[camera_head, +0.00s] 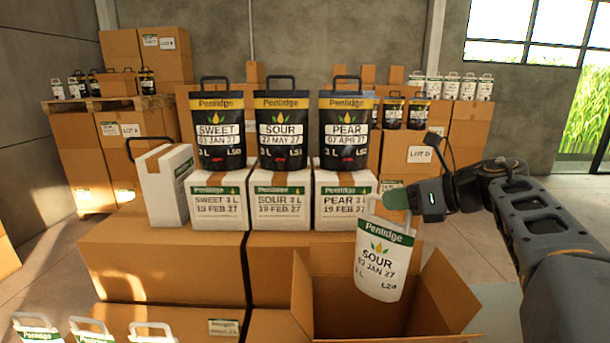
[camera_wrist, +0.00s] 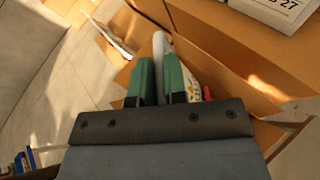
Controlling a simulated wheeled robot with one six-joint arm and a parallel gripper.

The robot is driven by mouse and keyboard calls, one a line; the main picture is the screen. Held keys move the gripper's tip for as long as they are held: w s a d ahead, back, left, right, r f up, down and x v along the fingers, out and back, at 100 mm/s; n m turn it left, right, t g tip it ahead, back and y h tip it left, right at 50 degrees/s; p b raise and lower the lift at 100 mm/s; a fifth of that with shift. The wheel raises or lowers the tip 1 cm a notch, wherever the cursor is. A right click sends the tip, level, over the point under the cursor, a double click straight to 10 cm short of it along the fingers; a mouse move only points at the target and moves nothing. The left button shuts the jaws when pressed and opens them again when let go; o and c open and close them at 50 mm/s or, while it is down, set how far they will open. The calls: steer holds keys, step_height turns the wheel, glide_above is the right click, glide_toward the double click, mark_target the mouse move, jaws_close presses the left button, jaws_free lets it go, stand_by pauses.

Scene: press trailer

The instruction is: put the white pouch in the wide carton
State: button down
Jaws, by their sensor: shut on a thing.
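A white pouch (camera_head: 383,262) with a green band, marked "SOUR 03 JAN 27", hangs upright by its top handle from my gripper (camera_head: 383,200). My gripper is shut on its handle. The pouch is over the open wide carton (camera_head: 447,290), and its lower part shows in front of the carton's inside; I cannot tell how far it is below the rim. In the wrist view my gripper (camera_wrist: 168,82) has its green fingers shut on the white handle, with part of the pouch (camera_wrist: 193,90) beyond. The carton's flaps are open; its floor is hidden.
Three black pouches (camera_head: 283,130) stand on white boxes (camera_head: 283,200) behind the carton, on large brown cartons (camera_head: 170,262). A white box with a handle (camera_head: 165,185) leans at left. More white pouches (camera_head: 95,332) are at the front left.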

mark_target(394, 227)
steer(key=shift+f+b, duration=2)
steer(key=shift+f, duration=1.2)
steer(key=c, duration=1.1)
jaws_free()
steer(key=shift+f, duration=0.15)
steer(key=b+v, duration=0.2)
steer(key=v, duration=1.2)
steer(key=shift+a, duration=0.1)
